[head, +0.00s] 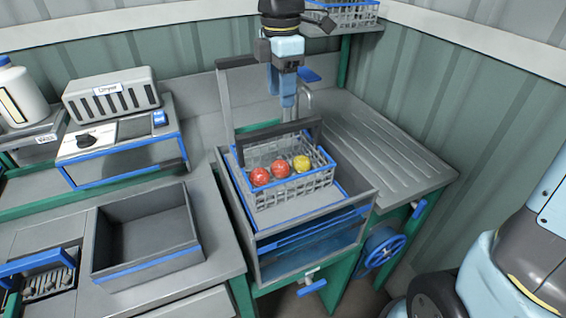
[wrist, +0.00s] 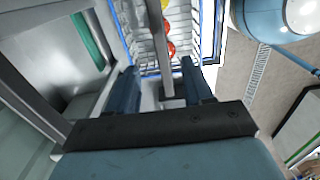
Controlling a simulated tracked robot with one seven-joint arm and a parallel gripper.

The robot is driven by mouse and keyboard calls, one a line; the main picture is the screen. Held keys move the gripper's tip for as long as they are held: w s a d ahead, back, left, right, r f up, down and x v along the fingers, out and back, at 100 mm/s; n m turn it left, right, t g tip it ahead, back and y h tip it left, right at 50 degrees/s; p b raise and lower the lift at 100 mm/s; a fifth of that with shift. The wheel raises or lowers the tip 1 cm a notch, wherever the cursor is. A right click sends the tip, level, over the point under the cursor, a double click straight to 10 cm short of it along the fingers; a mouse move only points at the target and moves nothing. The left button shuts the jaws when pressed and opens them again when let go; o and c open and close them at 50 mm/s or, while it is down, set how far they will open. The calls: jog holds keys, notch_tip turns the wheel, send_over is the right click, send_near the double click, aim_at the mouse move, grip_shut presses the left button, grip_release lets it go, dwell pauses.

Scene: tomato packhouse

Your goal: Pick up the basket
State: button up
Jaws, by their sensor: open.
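The basket (head: 295,188) is a grey wire basket with a blue rim and a dark raised handle (head: 262,132). It holds two red tomatoes (head: 260,177) and one yellow tomato (head: 301,163). It sits in the open top of a grey wash unit. My gripper (head: 289,116) points down at the middle of the handle. In the wrist view my gripper (wrist: 159,68) is open, with its two blue fingers on either side of the grey handle bar (wrist: 160,45). The basket's wire side (wrist: 207,30) shows beyond the fingers. Contact with the handle cannot be told.
The wash unit (head: 232,200) has grey walls around the basket and a blue handwheel (head: 384,248) at its side. An empty grey bin (head: 150,265) stands at left. A ribbed drainboard (head: 385,150) lies clear at right. A shelf with another basket (head: 345,14) is above.

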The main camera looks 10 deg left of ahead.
aim_at(280, 125)
notch_tip(280, 125, down, 11)
jog(key=shift+f, duration=0.2)
dwell(0.5)
jog(key=shift+c, duration=0.2)
grip_shut()
jog(key=shift+a, duration=0.1)
dwell(0.4)
